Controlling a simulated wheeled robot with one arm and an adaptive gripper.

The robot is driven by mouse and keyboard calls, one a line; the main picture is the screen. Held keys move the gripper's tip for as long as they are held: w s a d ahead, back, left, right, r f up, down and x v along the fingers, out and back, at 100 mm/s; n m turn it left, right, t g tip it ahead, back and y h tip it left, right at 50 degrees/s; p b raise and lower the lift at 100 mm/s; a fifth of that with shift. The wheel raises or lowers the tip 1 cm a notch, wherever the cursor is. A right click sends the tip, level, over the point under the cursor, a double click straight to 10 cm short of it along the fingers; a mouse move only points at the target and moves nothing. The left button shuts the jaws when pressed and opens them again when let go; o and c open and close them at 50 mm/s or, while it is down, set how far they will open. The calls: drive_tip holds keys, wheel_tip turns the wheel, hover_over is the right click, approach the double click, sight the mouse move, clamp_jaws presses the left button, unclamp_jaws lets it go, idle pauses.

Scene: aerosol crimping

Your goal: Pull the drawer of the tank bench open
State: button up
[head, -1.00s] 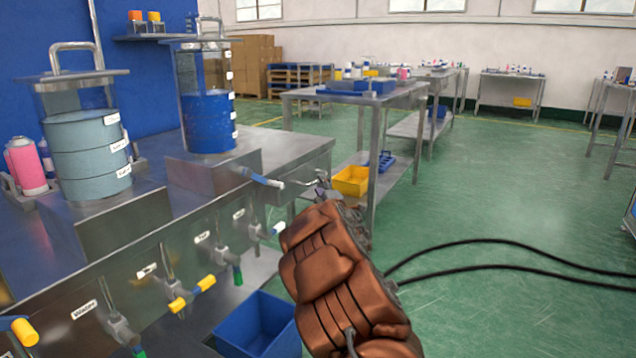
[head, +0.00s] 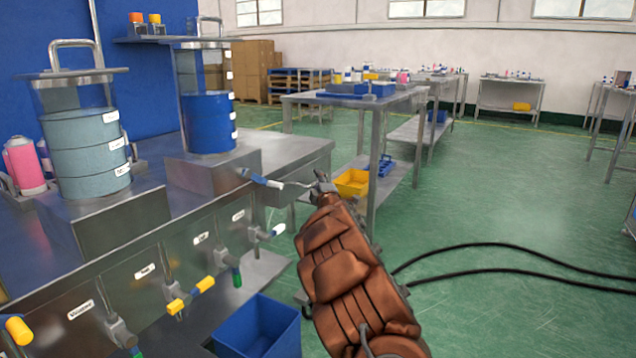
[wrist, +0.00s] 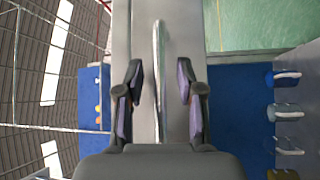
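The metal tank bench (head: 95,245) stands at the left in the head view, with a grey tank (head: 88,155) and a blue tank (head: 208,120) on top. In the wrist view, a slim silver bar handle (wrist: 159,70) runs over a plain metal face (wrist: 178,50), seemingly the drawer front. My gripper (wrist: 160,85) is open, one finger on each side of the handle, with visible gaps to both. In the head view my gripper (head: 305,186) is at the right end of the bench, small and partly hidden by my arm. No drawer gap is visible.
Labelled valves with coloured levers, including a yellow one (head: 190,296), stick out along the bench front. A blue bin (head: 258,328) stands below them. Another table (head: 310,98) with a yellow bin (head: 351,182) on its shelf is behind my gripper. Green floor at right is open, crossed by black cables.

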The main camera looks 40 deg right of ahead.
clamp_jaws()
idle(0.6)
